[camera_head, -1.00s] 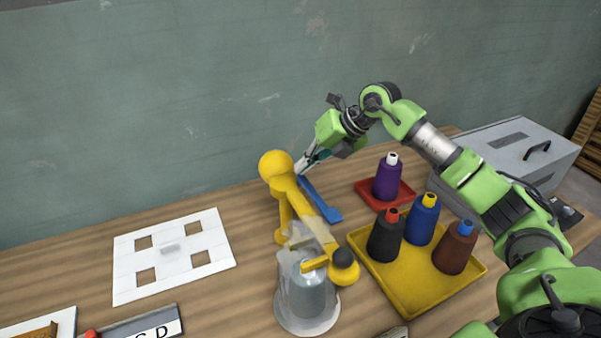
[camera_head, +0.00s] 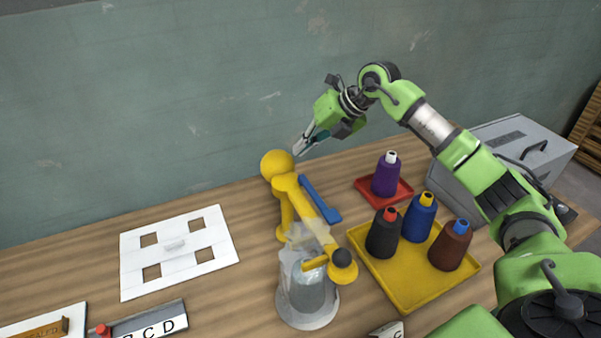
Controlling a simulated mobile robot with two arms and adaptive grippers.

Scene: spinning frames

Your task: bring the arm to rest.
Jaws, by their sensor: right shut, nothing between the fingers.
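My right arm comes in from the right over the table, in green and black. My right gripper (camera_head: 303,146) is shut and empty. It hangs in the air above the back of the table, just up and right of the yellow ball end of a yellow frame-like stand (camera_head: 285,190), apart from it. My left gripper does not show.
A yellow tray (camera_head: 408,293) holds black, blue and brown bobbins. A red tray (camera_head: 368,188) holds a purple one. A grey toolbox (camera_head: 525,140) and white cut-out board (camera_head: 178,277) flank them.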

